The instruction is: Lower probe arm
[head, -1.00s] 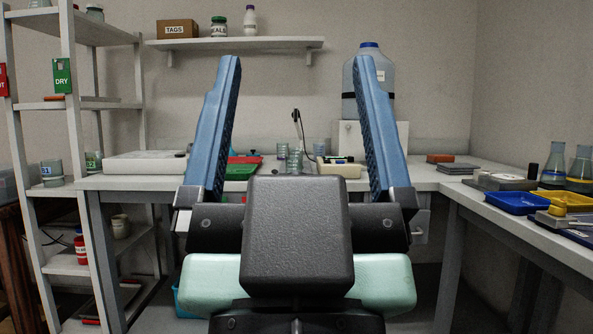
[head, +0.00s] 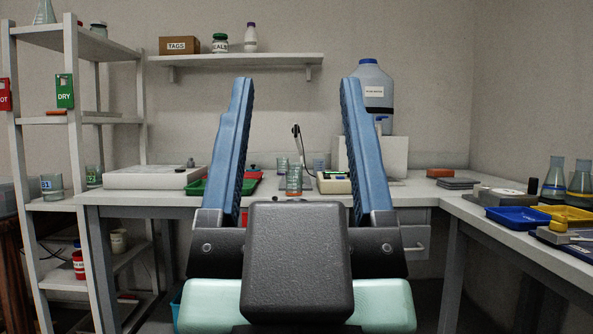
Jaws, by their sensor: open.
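A thin dark probe arm (head: 298,141) with a pale tip stands raised near the middle of the back bench, with a dark cable curving down to its right. A small cream meter with a greenish screen (head: 334,182) sits to its right. A glass beaker with orange-brown liquid (head: 294,182) stands below the probe arm. My gripper (head: 297,90) is open and empty, with two blue fingers pointing up and forward. In the picture the probe arm and beaker show between the fingers, farther away and apart from them. My gripper's dark body hides the bench's front middle.
A green tray (head: 196,187) and a white flat device (head: 150,177) lie on the bench's left. A large water container (head: 373,88) stands behind the right finger. Blue (head: 517,218) and yellow trays (head: 568,213) and flasks (head: 554,178) occupy the right bench.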

